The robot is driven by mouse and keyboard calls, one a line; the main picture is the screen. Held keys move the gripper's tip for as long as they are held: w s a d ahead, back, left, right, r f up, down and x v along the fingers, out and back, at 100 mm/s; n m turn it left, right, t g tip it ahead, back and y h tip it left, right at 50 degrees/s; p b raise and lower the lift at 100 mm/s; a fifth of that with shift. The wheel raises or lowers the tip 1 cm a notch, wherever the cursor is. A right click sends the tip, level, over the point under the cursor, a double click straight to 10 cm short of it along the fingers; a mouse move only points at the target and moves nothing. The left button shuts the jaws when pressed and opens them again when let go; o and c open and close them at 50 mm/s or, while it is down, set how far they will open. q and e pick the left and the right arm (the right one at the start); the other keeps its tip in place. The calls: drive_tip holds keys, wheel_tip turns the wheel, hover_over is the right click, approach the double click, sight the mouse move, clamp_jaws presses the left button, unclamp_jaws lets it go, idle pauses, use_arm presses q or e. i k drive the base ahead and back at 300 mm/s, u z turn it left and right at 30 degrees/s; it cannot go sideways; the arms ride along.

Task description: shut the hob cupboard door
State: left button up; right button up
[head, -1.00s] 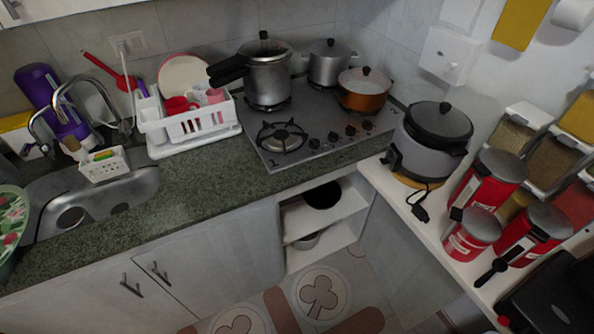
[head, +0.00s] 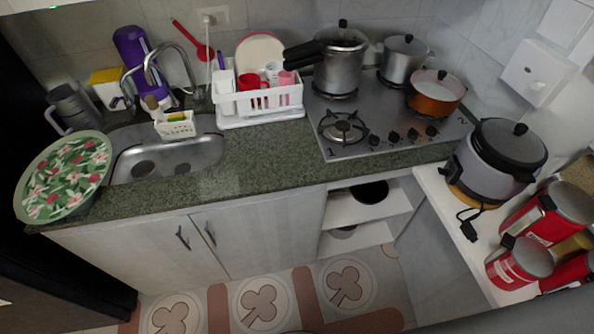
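The hob (head: 385,140) is set into the green stone counter, and the cupboard (head: 363,212) below it stands open. Its white shelves show, with a dark pot (head: 370,191) on the upper one and a pale pot (head: 344,231) on the lower one. A pale grey panel (head: 432,262) runs forward from the right side of this opening; I cannot tell whether it is the cupboard's door or the side of the right-hand unit. Left of the opening are two shut pale doors (head: 268,235) with dark handles. Neither of my grippers is in view.
A patterned bowl (head: 66,178) rests at the counter's left end, beside the sink (head: 165,158). A dish rack (head: 262,104) stands left of the hob. A white side counter (head: 450,215) holds a cooker (head: 492,160) and red canisters (head: 520,262). The patterned floor (head: 262,303) in front looks clear.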

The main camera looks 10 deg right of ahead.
sight(441, 286)
drive_tip(key=u, duration=0.95)
drive_tip(key=k, duration=1.15)
drive_tip(key=z, duration=1.3)
